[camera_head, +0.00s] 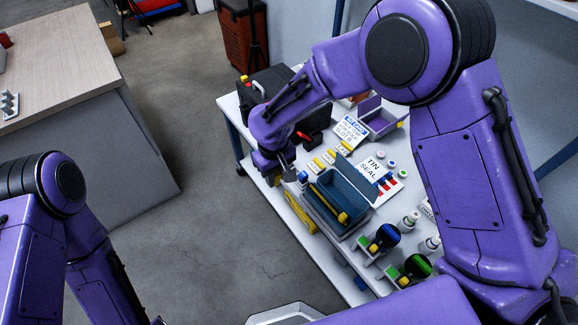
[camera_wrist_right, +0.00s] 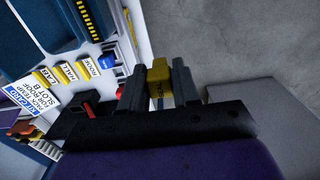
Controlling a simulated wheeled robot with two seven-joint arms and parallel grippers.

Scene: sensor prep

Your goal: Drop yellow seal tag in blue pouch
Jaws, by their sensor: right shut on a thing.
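My right gripper (camera_head: 287,166) is over the table's left edge in the head view, left of the blue open box. In the right wrist view its two dark fingers (camera_wrist_right: 159,85) are shut on the yellow seal tag (camera_wrist_right: 158,76), which has dark lettering. I cannot make out the tag in the head view. The blue pouch appears to be the dark blue open box (camera_head: 361,186) in a grey tray; a yellow-ended bar lies along it. Its edge shows at the top of the wrist view (camera_wrist_right: 89,18). My left arm is at lower left; its gripper is not visible.
Several yellow labelled tags (camera_head: 329,157) lie on the white table, near a slot card (camera_head: 350,130) and a "TIN SEAL" card (camera_head: 371,169). Small bottles (camera_head: 411,218) and round blue and green items stand to the right. A black case (camera_head: 266,88) is behind. Floor left of the table is clear.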

